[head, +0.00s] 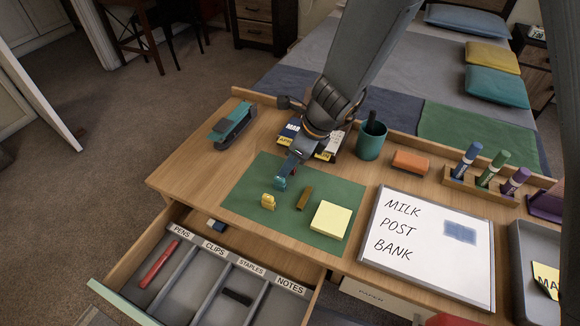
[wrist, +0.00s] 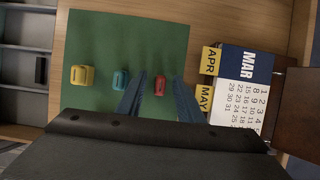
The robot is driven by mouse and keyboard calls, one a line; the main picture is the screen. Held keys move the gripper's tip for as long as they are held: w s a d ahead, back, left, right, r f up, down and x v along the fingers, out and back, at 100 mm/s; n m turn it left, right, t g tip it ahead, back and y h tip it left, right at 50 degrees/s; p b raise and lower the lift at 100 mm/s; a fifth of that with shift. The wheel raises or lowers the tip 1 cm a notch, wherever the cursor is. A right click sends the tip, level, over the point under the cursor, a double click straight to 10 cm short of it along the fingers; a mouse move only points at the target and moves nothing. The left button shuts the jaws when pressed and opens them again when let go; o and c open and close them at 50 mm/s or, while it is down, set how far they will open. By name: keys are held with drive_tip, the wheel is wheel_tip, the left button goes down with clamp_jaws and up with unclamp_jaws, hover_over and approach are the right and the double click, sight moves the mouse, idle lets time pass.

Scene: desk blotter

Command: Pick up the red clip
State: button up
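The red clip (wrist: 160,85) lies on the green blotter (wrist: 175,30) in the wrist view, between the two fingers of my gripper (wrist: 160,76). The fingers stand apart with a gap on each side of it; I cannot tell how far above the blotter they are. In the head view my gripper (head: 287,174) is low over the blotter's back edge and mostly hides the red clip. A teal clip (wrist: 121,79) lies just left of the fingers in the wrist view, and a yellow clip (wrist: 80,75) farther left.
A calendar (wrist: 240,85) stands close to my gripper. A teal cup (head: 370,142), stapler (head: 232,126) and whiteboard (head: 430,245) are around. The labelled drawer (head: 117,298) is open in front.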

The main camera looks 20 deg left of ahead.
drive_tip(key=shift+f, duration=0.15)
clamp_jaws()
